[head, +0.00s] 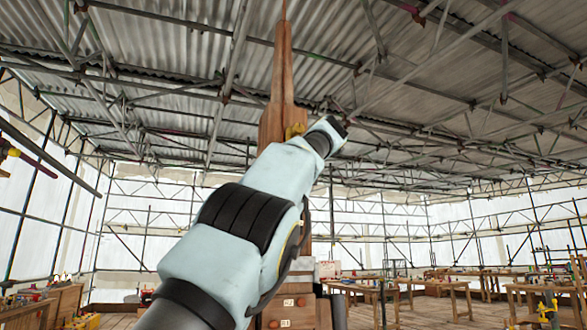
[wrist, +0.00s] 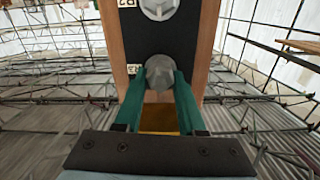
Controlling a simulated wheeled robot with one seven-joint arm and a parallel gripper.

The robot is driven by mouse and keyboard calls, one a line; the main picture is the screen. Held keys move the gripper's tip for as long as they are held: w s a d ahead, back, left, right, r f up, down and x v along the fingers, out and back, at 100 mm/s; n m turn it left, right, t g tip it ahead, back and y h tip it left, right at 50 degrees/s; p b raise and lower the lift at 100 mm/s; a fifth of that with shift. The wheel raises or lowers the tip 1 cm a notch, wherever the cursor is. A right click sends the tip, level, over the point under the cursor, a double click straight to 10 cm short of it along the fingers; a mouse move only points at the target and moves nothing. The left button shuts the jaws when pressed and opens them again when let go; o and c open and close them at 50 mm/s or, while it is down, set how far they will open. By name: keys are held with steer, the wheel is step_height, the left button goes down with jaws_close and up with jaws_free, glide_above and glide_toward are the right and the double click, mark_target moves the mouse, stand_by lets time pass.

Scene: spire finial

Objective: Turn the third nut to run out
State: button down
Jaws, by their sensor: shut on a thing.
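The tall wooden spire (head: 283,85) rises in the middle of the head view and tapers to a thin tip. In the wrist view a dark plate (wrist: 189,45) is set on its wooden face. A grey hex nut (wrist: 157,70) sits on the plate, beside a small pale label (wrist: 133,69) that looks upside down and is hard to read. My gripper (wrist: 162,80) has its two green fingers shut on this nut, one on each side. A second nut (wrist: 158,8) is at the top edge of the wrist view. In the head view my gripper's fingers are hidden.
Wooden boxes (head: 287,310) stand low near the spire's foot. Workbenches (head: 440,284) with tools stand at the right. Scaffold tubes (head: 232,45) cross under the corrugated roof. A yellow patch (wrist: 158,119) shows between the fingers in the wrist view.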

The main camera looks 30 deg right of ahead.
steer(key=n, duration=0.8)
steer(key=n+b, duration=0.1)
steer(key=n, duration=0.3)
steer(key=shift+a+f+n, duration=0.2)
steer(key=shift+f+n, duration=0.1)
stand_by(0.4)
steer(key=c, duration=0.5)
jaws_free()
steer(key=shift+r, duration=0.1)
steer(key=s+a+b, duration=0.1)
steer(key=s+b, duration=0.4)
steer(key=s, duration=0.5)
steer(key=shift+s+a, duration=0.2)
steer(key=shift+s, duration=0.15)
